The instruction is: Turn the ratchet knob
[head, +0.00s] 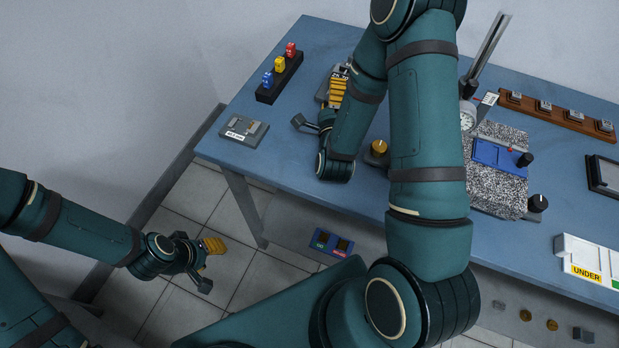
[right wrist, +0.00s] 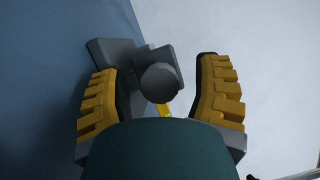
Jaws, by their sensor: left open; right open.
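In the right wrist view a dark grey round end (right wrist: 159,82) of a cylinder shows between the fingers of my right gripper (right wrist: 159,100), with grey blocks behind it. It may be the ratchet knob; I cannot tell for sure, nor whether a finger touches it. My right gripper is open, with a ridged yellow pad on each side. My left gripper (head: 206,262) is open and empty, over the floor left of the table.
On the blue table (head: 310,50) are a rack (head: 279,80) of coloured blocks, a grey plate (head: 244,130), an orange-topped knob (head: 379,148), a dial gauge (head: 467,118), a speckled slab (head: 495,190) and a white "UNDER" tray (head: 590,258). My right arm hides the table's middle.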

